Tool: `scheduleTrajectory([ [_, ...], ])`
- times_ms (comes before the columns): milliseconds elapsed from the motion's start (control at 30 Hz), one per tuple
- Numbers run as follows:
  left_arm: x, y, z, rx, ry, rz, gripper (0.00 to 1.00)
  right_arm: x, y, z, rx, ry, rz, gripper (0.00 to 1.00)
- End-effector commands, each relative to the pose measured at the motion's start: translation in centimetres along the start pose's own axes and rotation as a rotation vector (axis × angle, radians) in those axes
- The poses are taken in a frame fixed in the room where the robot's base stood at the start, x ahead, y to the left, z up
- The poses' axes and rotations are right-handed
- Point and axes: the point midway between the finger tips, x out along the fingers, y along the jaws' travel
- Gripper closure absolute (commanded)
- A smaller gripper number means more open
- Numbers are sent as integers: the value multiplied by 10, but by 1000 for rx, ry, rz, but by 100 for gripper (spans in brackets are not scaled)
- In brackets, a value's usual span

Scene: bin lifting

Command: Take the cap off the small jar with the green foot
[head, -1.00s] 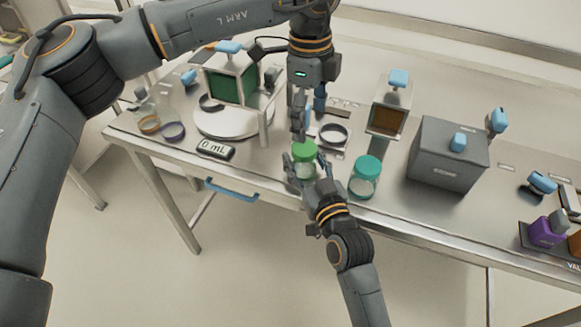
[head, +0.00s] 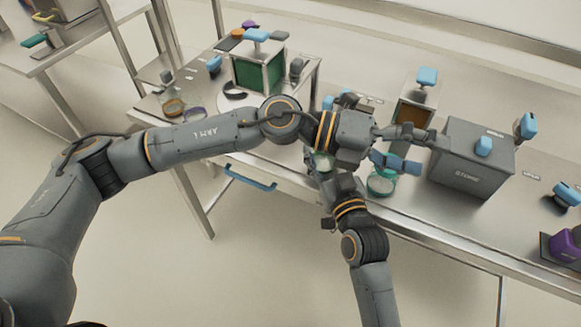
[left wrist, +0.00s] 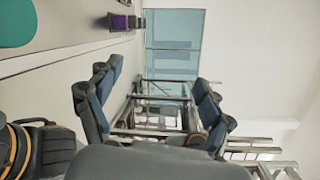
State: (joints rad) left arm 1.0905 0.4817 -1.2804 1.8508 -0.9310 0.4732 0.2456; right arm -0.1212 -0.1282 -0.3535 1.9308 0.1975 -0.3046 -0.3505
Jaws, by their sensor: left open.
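The small jar (head: 322,163) is near the table's front edge, mostly hidden by my two arms in the head view. Only a pale greenish bit of it shows; its foot is hidden, and I cannot see whether the green cap is on it. My right gripper (head: 319,172) is around the jar, its fingers partly covered. My left gripper (head: 411,151) is turned to the right, above and behind a second jar (head: 381,184). Its fingers are spread and empty; they also show apart in the left wrist view (left wrist: 150,100).
The second jar stands just below my left fingers, its top partly covered. A grey box (head: 468,180) with a blue handle stands to the right. A brown-windowed case (head: 412,112) is behind, and a green-windowed case (head: 257,75) on the left.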

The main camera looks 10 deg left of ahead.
Motion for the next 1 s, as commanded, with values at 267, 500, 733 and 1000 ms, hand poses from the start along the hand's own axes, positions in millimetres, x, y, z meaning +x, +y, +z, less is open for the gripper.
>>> scheduleTrajectory([
  [267, -32, -12, 12, 328, -368, -99, 19, 0, 0, 0, 0, -1, 0, 100],
  [500, -77, 5, 21, 567, -671, 83, 19, 0, 0, 0, 0, -1, 0, 100],
  [733, -127, 41, 11, 748, -813, 443, 19, 0, 0, 1, 0, -1, 0, 100],
  [1000, -175, 84, -22, 893, -728, 872, 19, 0, 0, 0, 0, -1, -1, 100],
])
